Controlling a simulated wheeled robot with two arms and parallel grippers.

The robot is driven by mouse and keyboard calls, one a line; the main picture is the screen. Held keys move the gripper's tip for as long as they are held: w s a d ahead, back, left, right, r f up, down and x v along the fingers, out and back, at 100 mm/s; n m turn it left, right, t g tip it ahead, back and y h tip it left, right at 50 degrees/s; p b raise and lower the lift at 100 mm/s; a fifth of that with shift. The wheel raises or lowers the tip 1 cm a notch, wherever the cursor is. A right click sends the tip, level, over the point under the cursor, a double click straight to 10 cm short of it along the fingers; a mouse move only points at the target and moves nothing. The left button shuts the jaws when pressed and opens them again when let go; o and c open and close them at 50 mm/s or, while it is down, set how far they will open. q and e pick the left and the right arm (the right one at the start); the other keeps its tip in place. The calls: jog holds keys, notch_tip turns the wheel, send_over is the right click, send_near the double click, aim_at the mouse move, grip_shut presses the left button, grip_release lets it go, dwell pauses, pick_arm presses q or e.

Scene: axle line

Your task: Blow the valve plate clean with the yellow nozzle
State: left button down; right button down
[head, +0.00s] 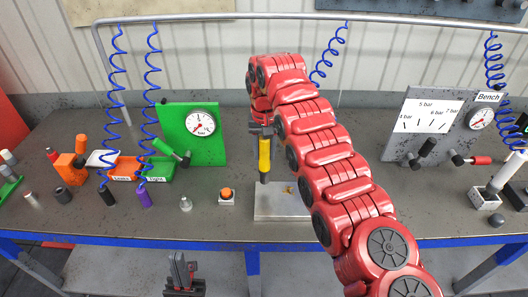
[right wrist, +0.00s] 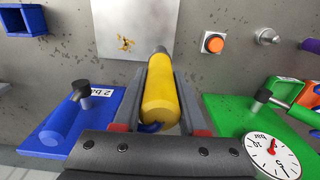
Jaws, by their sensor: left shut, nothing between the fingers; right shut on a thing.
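My right gripper (head: 262,132) is shut on the yellow nozzle (head: 264,158). It holds the nozzle upright, tip down, above the bench. The valve plate (head: 268,212) is a pale square plate on the bench, below and slightly right of the tip, partly covered by my right arm. A small brown-yellow patch of dirt (head: 290,190) lies on it. In the right wrist view the nozzle (right wrist: 158,102) sits between the fingers, its dark tip toward the plate (right wrist: 105,22) and apart from it; the dirt (right wrist: 126,44) shows there. My left gripper (head: 182,275) is shut and empty at the bench's front edge.
A green panel with a gauge (head: 215,150) stands left of the nozzle. An orange button (head: 226,193) is left of the plate. A blue panel (right wrist: 62,128) shows in the right wrist view. Blue coiled hoses (head: 150,80) hang from the rail. A grey gauge panel (head: 425,145) stands at right.

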jog(key=shift+w+d+f+b, duration=0.1)
jog(key=shift+d+f+b, duration=0.05)
jog(key=shift+d+b, duration=0.3)
jog(key=d+b, duration=0.6)
jog(key=d, duration=0.5)
jog(key=shift+s, duration=0.25)
dwell(1.7)
jog(key=shift+r, duration=0.2)
notch_tip(320, 180, up, 6)
jog(key=p, duration=0.5)
jog(key=shift+p, duration=0.3)
jog(key=shift+f, duration=0.1)
